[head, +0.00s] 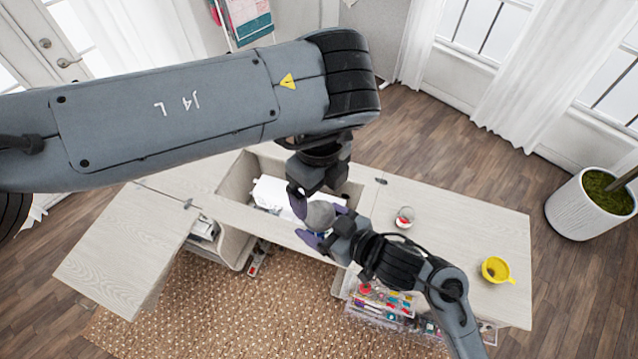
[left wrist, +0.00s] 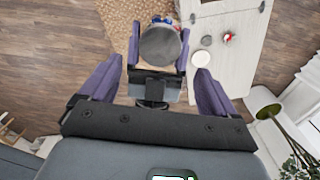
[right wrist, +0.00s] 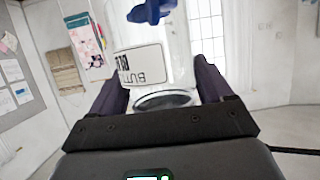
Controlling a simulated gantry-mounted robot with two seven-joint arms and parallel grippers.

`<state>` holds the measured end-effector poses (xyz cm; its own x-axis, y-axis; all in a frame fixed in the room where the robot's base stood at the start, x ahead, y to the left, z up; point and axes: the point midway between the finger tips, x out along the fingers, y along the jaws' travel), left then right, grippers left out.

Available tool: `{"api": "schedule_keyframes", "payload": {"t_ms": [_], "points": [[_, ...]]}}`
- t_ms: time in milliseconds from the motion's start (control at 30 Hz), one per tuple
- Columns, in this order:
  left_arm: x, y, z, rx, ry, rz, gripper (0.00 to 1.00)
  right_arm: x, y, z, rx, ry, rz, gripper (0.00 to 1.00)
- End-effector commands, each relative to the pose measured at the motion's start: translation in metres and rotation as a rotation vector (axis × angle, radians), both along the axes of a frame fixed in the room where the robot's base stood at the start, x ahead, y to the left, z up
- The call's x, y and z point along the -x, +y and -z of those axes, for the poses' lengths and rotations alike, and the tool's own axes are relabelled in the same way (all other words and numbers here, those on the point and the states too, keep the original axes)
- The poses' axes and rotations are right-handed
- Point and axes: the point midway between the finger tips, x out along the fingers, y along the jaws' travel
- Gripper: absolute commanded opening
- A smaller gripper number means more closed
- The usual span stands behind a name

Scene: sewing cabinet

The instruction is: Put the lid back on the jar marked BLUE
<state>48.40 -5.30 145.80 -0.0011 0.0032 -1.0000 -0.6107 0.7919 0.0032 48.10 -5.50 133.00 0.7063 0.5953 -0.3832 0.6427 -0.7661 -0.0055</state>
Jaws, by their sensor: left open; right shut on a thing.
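My right gripper (head: 322,228) is shut on a clear jar (right wrist: 180,40) and holds it above the cabinet. The right wrist view shows the jar close up, with a white label (right wrist: 143,66) whose lettering I can read only in part, and something blue (right wrist: 152,12) in or behind the glass. A round grey disc (left wrist: 160,45), which looks like a lid, faces my left gripper between the right fingers; it also shows in the head view (head: 320,214). I cannot tell how it is seated. My left gripper (left wrist: 158,85) is open and empty, just above the disc.
A small round white-and-red item (head: 404,217) lies on the cabinet top (head: 455,225), with a yellow funnel (head: 496,270) farther right. A white machine (head: 270,195) sits in the cabinet's opening. A clear drawer unit (head: 380,310) stands below the front edge. The right part of the top is mostly free.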

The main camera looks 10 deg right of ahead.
Motion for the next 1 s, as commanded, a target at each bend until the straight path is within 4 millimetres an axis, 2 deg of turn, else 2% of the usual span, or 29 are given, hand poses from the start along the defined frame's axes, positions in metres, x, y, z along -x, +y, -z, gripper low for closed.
{"api": "schedule_keyframes", "payload": {"t_ms": [500, 700, 1000], "points": [[0.000, 0.001, 0.062, -0.002, 0.000, 0.002, 0.90, 0.000, 0.000, -0.001, -0.001, -0.001, 0.000, 0.00], [0.001, 0.000, 0.072, 0.000, 0.001, 0.001, 0.90, 0.000, 0.000, -0.001, -0.001, -0.001, 0.000, 0.00], [0.000, 0.000, 0.073, -0.001, 0.001, 0.001, 0.90, 0.000, 0.000, -0.001, -0.001, -0.001, 0.000, 0.00]]}}
